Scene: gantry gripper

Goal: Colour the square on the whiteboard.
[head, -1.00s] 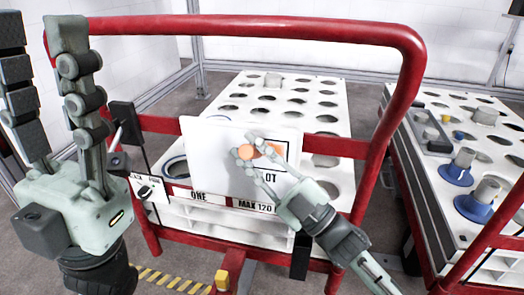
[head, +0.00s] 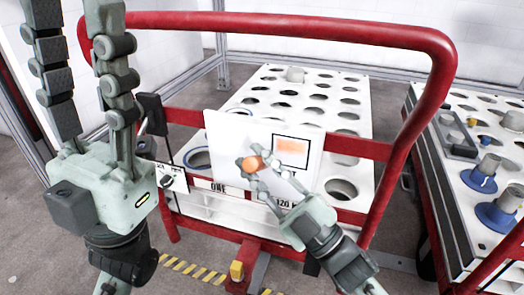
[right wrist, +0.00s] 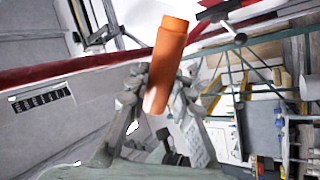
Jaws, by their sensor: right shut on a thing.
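The whiteboard (head: 228,138) is a white panel on the red cart frame. The black-outlined square (head: 306,164) on its right part has an orange patch (head: 291,147) inside, with white margins around it. My right gripper (head: 254,164) is shut on an orange marker (head: 251,163), in front of the board and left of the square. Whether the marker touches the board cannot be told. The right wrist view also shows the marker (right wrist: 168,50) between the fingers (right wrist: 157,92). My left gripper (head: 72,12) is open and empty, fingers up, at the far left.
The red cart rail (head: 270,27) arches above and around the board. A white table with round holes (head: 300,95) lies behind it. Another table with blue-based cylinders (head: 480,180) stands at the right. Lettered signs below the board are partly hidden by my right gripper.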

